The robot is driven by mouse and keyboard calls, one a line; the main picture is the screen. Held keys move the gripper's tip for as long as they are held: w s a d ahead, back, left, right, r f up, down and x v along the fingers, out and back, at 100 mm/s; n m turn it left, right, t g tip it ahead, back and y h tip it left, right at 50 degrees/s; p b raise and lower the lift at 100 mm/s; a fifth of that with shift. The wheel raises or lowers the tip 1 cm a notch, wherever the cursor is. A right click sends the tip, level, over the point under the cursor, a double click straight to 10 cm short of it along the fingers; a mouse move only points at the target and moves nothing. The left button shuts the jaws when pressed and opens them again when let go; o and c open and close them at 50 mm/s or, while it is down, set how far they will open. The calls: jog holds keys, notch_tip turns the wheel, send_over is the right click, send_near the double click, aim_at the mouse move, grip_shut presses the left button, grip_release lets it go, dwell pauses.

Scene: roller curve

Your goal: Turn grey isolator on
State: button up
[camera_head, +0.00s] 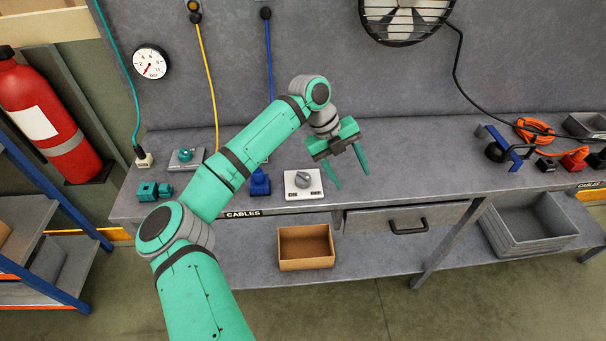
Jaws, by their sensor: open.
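A pale plate with a grey rotary knob (303,180), which looks like the grey isolator, lies on the bench near its front edge. Small marks sit on the plate's lower corners, too small to read. The knob's exact setting cannot be told. My gripper (351,180) is open and empty, with its green fingers pointing down to the right of the plate. The fingers are apart from the knob; their exact height above the bench is hard to tell.
A blue connector (260,183) stands just left of the plate. A grey box with a teal knob (186,157) and teal blocks (154,191) lie farther left. An orange cable (533,131) is at the right. Bare bench (420,165) lies right of my gripper.

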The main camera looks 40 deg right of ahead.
aim_at(303, 175)
jog(key=w+a+r+n+t+y, duration=0.1)
jog(key=w+a+r+t+y, duration=0.1)
jog(key=w+a, duration=0.25)
jog(key=w+a+r+n+t+y, duration=0.1)
jog(key=w+a+r+t, duration=0.15)
jog(key=w, duration=0.35)
jog(key=f, duration=1)
jog(key=shift+w+a+f, duration=0.1)
jog(key=shift+w+f, duration=0.2)
jog(key=c, duration=1.1)
